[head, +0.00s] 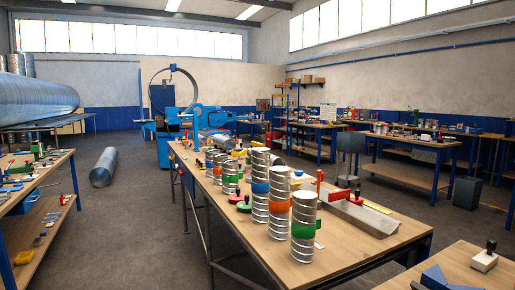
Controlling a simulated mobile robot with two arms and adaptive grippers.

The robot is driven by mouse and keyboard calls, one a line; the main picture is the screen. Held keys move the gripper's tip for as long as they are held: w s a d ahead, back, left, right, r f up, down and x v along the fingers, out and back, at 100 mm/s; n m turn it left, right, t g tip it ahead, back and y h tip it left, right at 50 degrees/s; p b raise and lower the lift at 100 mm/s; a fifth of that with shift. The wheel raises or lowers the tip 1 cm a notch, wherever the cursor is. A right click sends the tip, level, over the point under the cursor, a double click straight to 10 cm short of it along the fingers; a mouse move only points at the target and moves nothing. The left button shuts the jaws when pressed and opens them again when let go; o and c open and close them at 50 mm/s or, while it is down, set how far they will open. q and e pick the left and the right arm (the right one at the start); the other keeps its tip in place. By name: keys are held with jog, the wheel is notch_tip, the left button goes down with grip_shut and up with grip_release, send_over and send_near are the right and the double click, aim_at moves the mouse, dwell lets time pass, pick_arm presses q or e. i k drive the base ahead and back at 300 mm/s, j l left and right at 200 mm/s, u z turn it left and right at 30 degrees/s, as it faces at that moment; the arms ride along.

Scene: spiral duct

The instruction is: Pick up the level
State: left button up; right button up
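I cannot pick out the level for certain. A thin yellow bar (377,207) lies on the long wooden workbench (345,245), behind a grey metal channel (365,217); it is too small to tell whether it is the level. Tall spiral duct pieces with green (304,230), orange (279,207) and blue (260,188) bands stand upright on the same bench, hiding part of its top. Neither of my grippers is in view.
A wooden table (430,265) at the front right holds a blue object (450,279) and a black-knobbed tool (485,257). A shelved bench (45,185) stands left. A duct (104,167) lies on the floor. Floor between the left and middle benches is clear.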

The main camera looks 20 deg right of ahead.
aim_at(256, 144)
jog(key=i+j+u, duration=0.15)
jog(key=i+u, duration=0.15)
jog(key=i, duration=0.45)
jog(key=i+u, duration=0.2)
jog(key=i, duration=2.2)
